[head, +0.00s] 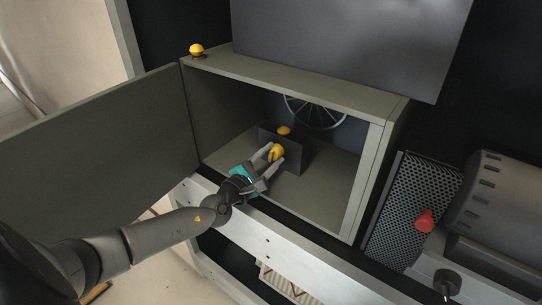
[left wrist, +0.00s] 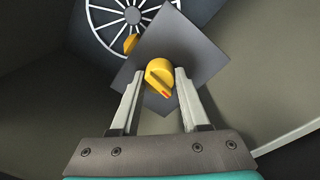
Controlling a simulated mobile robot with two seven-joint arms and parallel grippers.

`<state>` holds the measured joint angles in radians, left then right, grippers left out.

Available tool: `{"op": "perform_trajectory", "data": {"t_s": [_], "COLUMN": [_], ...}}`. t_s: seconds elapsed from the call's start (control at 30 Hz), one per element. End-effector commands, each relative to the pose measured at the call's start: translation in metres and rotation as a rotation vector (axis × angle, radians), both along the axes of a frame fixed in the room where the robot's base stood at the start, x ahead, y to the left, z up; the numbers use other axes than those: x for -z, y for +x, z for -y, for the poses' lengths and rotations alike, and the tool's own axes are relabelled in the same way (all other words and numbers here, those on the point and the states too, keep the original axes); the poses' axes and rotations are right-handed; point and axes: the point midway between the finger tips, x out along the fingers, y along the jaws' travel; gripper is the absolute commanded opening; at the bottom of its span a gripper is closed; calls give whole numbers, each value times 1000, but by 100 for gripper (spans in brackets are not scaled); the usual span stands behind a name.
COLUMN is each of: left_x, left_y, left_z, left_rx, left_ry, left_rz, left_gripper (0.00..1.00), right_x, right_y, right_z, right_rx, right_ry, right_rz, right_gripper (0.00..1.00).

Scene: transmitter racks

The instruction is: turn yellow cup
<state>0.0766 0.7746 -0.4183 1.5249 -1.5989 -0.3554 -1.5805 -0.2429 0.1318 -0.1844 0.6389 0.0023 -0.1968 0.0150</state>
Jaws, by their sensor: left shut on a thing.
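The yellow cup (head: 277,153) is a rounded yellow knob on the front of a dark grey box inside the open cabinet. In the left wrist view the yellow cup (left wrist: 160,73) shows a red mark on its lower right. My left gripper (head: 268,168) reaches into the cabinet. In the left wrist view the fingers of my left gripper (left wrist: 158,85) stand on either side of the cup and are shut on it. The dark box (left wrist: 188,50) looks tilted in that view. My right gripper is not in view.
A second yellow piece (head: 284,130) sits on top of the dark box, and another (head: 196,50) on the cabinet's top left corner. The cabinet door (head: 100,150) stands open at left. A spoked wheel-like grille (head: 315,112) is behind. A red knob (head: 424,221) is at right.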

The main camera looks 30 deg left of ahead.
Motion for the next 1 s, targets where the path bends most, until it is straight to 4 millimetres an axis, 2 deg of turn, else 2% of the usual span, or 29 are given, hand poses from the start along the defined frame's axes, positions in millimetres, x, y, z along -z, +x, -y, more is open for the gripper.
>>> {"op": "perform_trajectory", "data": {"t_s": [0.47,0.5,0.77,1.0], "left_x": [0,0,0,0], "left_y": [0,0,0,0], "left_z": [0,0,0,0], "left_rx": [1,1,0,0], "left_ry": [14,14,13,13], "left_rz": [1,1,2,2], "left_gripper": [0,47,76,76], "right_x": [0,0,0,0], "right_y": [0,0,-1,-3], "right_z": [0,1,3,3], "right_rx": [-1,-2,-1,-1], "right_ry": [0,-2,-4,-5], "right_rz": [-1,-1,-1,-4], "right_gripper": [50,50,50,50]}}
